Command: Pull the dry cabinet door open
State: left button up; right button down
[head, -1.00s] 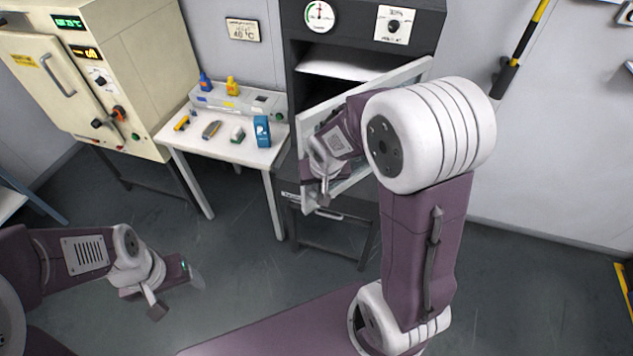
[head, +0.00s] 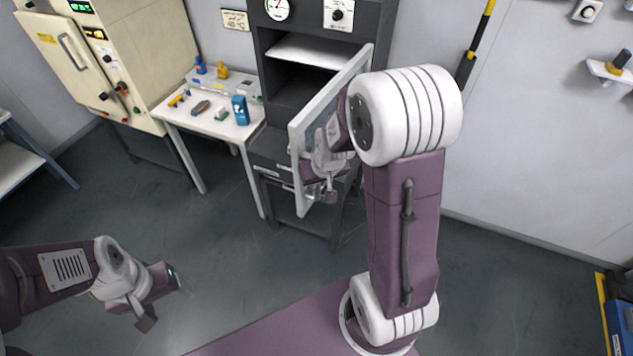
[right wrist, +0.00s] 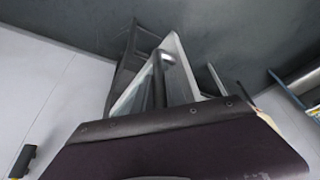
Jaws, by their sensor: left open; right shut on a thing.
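The dry cabinet (head: 377,22) is dark grey, with its upper inside and a pale shelf (head: 300,47) in plain view. Its pale-framed door (head: 325,98) stands well open, swung out toward me. My right gripper (head: 322,180) is at the outer face of the door, partly hidden behind my own arm. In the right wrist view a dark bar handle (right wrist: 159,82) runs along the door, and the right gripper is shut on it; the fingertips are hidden. My left gripper (head: 170,283) is open and empty, low over the floor at the left.
A white table (head: 185,118) with small tools and a blue box (head: 240,110) stands left of the cabinet. A cream oven (head: 150,50) is further left. Floor (head: 230,270) in front is clear. A blue object (head: 622,325) lies at the lower right edge.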

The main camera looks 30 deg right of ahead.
jog(key=shift+w+d+r, duration=0.1)
jog(key=shift+d+r, duration=0.05)
jog(key=shift+r, duration=0.05)
jog(key=shift+w, duration=0.1)
jog(key=c, duration=1.6)
grip_release()
jog(key=shift+c, duration=0.2)
jog(key=shift+o, duration=1.4)
jog(key=shift+d+f, duration=0.15)
